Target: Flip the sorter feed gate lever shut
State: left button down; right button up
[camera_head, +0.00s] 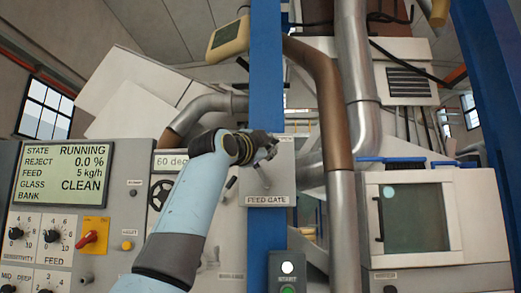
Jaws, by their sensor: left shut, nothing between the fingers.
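The feed gate plate (284,181) is a grey panel with the label FEED GATE, fixed on a blue post in the middle of the head view. A thin grey lever part (264,178) shows on the plate just below my gripper. My left gripper (270,152) is shut and empty, in front of the upper part of the plate. It hides part of the plate and perhaps part of the lever. I cannot tell whether it touches the lever. My right gripper is not in view.
A control panel with a screen (67,172) reading RUNNING and FEED 5 kg/h, knobs and a red switch (88,240) stands at left. A windowed cabinet (455,222) stands at right. Brown and grey pipes (340,215) run beside the blue post (266,75). A button box (287,272) sits below.

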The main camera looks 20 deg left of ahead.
aim_at(257, 168)
pick_arm(q)
jog(key=w+a, duration=0.1)
jog(key=w+a+f+p, duration=0.1)
jog(key=a, duration=0.1)
jog(key=shift+w+f, duration=0.15)
jog(key=shift+w, duration=0.05)
dwell(0.3)
jog(key=shift+s+a+f, duration=0.1)
jog(key=shift+a+f, duration=0.2)
jog(key=shift+a, duration=0.25)
